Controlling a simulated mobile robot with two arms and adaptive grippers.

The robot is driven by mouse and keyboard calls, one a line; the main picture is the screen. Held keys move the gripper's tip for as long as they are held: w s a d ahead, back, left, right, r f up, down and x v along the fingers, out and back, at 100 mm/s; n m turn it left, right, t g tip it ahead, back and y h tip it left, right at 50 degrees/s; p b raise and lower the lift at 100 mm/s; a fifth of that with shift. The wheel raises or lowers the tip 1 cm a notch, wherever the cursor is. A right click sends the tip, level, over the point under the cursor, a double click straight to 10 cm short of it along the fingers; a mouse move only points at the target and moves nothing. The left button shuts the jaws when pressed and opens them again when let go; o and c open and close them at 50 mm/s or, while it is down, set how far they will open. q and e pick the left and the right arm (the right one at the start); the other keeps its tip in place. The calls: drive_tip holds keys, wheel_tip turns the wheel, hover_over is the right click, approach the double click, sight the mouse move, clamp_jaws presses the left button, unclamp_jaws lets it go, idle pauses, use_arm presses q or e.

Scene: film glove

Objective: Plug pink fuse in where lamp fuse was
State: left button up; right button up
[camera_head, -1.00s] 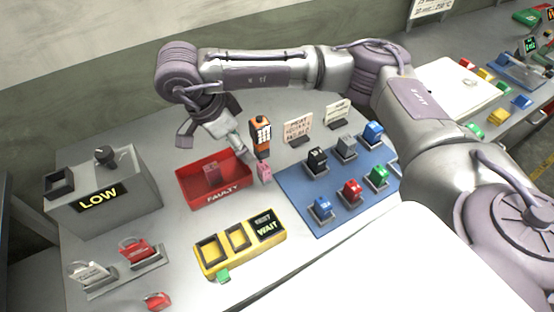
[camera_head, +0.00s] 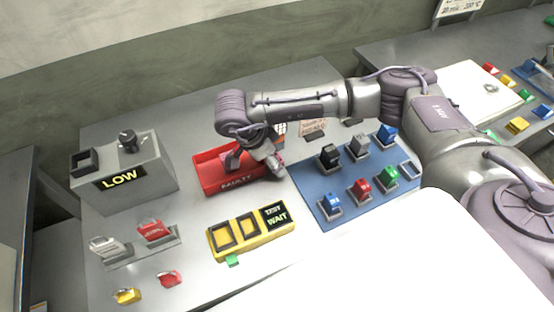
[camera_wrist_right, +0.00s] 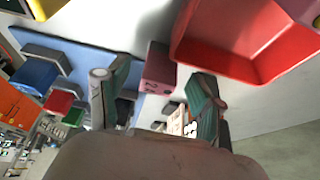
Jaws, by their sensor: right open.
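The pink fuse (camera_wrist_right: 158,68) stands on the bench beside the red FAULTY bin, between the fingers of my right gripper (camera_wrist_right: 155,98) in the wrist view. The fingers are open, with gaps to the fuse on both sides. In the head view my right gripper (camera_head: 256,160) reaches down at the bin's right side and hides the fuse. The blue fuse board (camera_head: 310,190) lies to the right. An empty-looking socket (camera_head: 410,170) is at its right end. My left gripper is not in view.
The red bin (camera_head: 212,184) is close to the gripper. A yellow tester reading WAIT (camera_head: 225,254) lies in front of it. Black, grey, blue, red and green fuses stand on the board. A LOW box (camera_head: 150,178) and red and white switches (camera_head: 155,230) are at left.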

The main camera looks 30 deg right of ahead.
drive_tip(key=shift+x, duration=1.45)
drive_tip(key=shift+r, duration=0.1)
clamp_jaws()
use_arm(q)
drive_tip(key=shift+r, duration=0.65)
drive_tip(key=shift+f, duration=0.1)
use_arm(e)
drive_tip(key=shift+r, duration=0.1)
drive_tip(key=shift+r, duration=0.25)
drive_tip(key=r+b, duration=0.1)
drive_tip(key=r, duration=0.2)
drive_tip(key=shift+s+d+r+b, duration=0.15)
drive_tip(key=shift+s+r+b, duration=0.1)
drive_tip(key=shift+b, duration=0.15)
drive_tip(key=shift+s+d+r+b, duration=1.2)
drive_tip(key=shift+s+r, duration=2.2)
drive_tip(key=shift+s, duration=2.1)
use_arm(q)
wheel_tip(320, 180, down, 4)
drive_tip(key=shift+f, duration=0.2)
use_arm(e)
drive_tip(key=w+a+n+t+y, duration=0.2)
drive_tip(key=w+n, duration=0.3)
drive_tip(key=n, duration=0.4)
drive_tip(key=w+a+r+n+t+y, duration=0.1)
drive_tip(key=w+a+n, duration=0.3)
drive_tip(key=n, duration=0.5)
drive_tip(key=shift+w+n+t+y, duration=0.3)
drive_tip(key=shift+w+t+y, duration=0.5)
